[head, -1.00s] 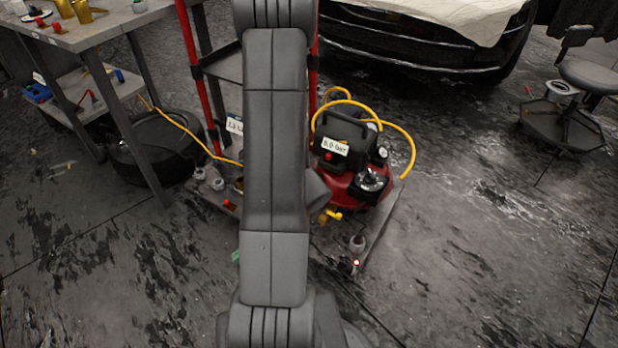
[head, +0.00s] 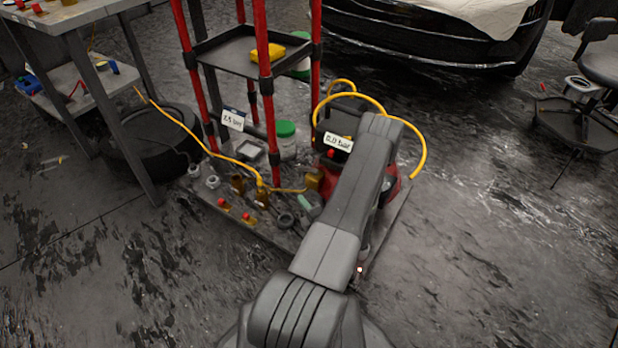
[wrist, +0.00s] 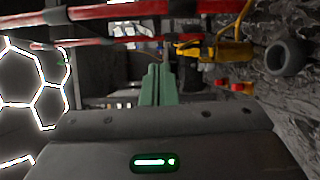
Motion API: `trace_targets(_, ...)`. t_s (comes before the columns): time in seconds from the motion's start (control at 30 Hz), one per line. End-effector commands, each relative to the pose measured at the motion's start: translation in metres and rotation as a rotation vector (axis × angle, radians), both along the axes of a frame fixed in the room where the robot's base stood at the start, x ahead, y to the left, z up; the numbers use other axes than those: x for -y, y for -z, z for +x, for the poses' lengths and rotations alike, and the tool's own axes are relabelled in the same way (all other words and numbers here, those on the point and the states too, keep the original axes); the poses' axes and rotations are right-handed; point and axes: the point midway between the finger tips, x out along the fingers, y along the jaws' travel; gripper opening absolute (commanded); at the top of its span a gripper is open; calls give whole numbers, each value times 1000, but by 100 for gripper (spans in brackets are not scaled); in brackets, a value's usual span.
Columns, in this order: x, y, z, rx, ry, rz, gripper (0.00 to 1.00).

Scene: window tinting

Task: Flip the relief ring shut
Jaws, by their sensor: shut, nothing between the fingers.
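The red compressor (head: 391,190) with its "8.0 bar" card (head: 338,143) stands right of the red rack, largely hidden behind my arm. I cannot make out a relief ring for certain in either view. In the wrist view, my gripper (wrist: 151,82) has its green fingers together with nothing between them. A small green tip shows left of my arm in the head view (head: 308,204), low over the board. A yellow fitting (wrist: 228,50) lies ahead and to the right of the fingers in the wrist view, apart from them.
Brass fittings (head: 262,195), red knobs (head: 247,217) and a dark ring-shaped part (head: 285,220) crowd the board. Red rack posts (head: 265,90) and a yellow hose (head: 190,130) stand close by. A tyre (head: 155,145) lies at left. Open floor (head: 490,240) is at right.

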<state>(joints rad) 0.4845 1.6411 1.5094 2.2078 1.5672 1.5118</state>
Motion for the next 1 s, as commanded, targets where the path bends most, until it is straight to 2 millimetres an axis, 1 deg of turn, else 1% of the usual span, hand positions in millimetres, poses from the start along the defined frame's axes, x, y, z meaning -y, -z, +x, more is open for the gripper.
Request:
trace_targets(0.03, 5, 9, 1, -7, 28, 22, 0)
trace_targets(0.1, 9, 14, 3, -11, 55, 44, 0)
trace_targets(0.27, 8, 17, 14, -12, 67, 53, 0)
trace_targets(0.37, 1, 17, 28, -10, 65, 51, 0)
trace_targets(0.6, -19, 17, 76, -8, 62, 50, 0)
trace_targets(0.73, -28, 17, 100, -10, 64, 50, 0)
trace_targets(0.8, -20, 17, 111, -8, 67, 50, 0)
trace_targets(0.9, -15, 17, 122, -11, 66, 51, 0)
trace_targets(1.0, -12, 16, 129, -11, 66, 51, 0)
